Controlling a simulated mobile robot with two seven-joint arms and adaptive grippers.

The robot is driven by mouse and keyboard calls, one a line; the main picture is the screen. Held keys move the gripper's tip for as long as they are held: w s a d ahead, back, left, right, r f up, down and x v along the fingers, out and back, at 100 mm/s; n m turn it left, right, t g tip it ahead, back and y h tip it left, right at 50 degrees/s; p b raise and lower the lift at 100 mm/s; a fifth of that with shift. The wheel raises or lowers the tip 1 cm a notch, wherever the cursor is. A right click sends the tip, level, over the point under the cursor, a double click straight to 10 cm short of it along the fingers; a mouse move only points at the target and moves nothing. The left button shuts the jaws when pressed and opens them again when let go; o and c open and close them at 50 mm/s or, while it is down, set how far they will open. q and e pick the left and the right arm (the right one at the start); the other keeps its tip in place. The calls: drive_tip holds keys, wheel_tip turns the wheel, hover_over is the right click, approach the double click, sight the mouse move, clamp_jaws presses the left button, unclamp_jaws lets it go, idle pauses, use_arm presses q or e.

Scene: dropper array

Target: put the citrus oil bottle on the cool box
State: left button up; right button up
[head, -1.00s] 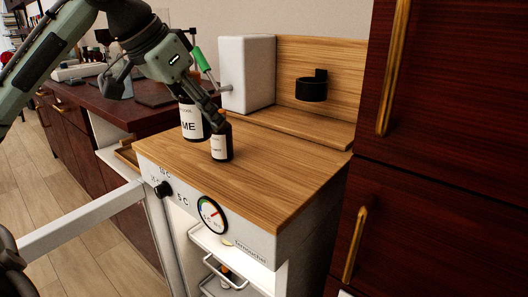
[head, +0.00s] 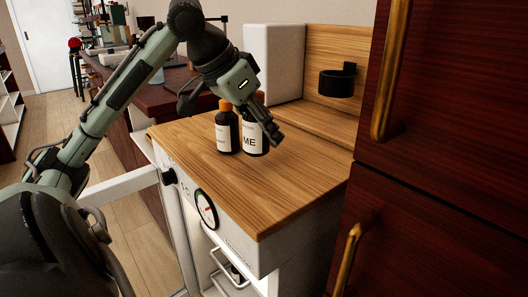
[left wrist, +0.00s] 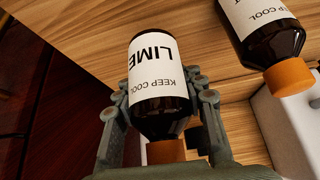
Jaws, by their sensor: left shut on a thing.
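The citrus oil bottle, dark with an orange cap and a white label, shows "ME" in the head view (head: 254,138) and "LIME, KEEP COOL" in the left wrist view (left wrist: 158,85). My left gripper (head: 266,122) is shut on it, with a finger on either side in the left wrist view (left wrist: 165,105). It is upright over the wooden top of the cool box (head: 290,185); I cannot tell whether its base touches. The cool box has a white front with a dial. My right gripper is not in view.
A second dark bottle (head: 227,132) stands close to the left of the held one, also in the left wrist view (left wrist: 268,35). A white box (head: 272,65) and a black ring holder (head: 337,82) are behind. Dark red cabinets (head: 440,150) rise at right. The front top is clear.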

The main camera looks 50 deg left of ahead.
sight(245, 120)
use_arm(q)
drive_tip(key=shift+f+b, duration=0.4)
drive_tip(key=shift+f, duration=1.35)
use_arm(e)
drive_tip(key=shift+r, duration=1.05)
use_arm(q)
drive_tip(key=shift+f, duration=0.1)
drive_tip(key=o, duration=1.3)
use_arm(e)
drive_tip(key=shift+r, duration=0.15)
use_arm(q)
drive_tip(key=shift+s+r, duration=0.15)
drive_tip(key=shift+r, duration=0.3)
drive_tip(key=p+v, duration=0.1)
drive_tip(key=v, duration=0.9)
drive_tip(key=shift+s+a+r, duration=0.1)
drive_tip(key=shift+r, duration=0.1)
drive_tip(key=shift+s+r, duration=0.25)
drive_tip(key=shift+r, duration=0.05)
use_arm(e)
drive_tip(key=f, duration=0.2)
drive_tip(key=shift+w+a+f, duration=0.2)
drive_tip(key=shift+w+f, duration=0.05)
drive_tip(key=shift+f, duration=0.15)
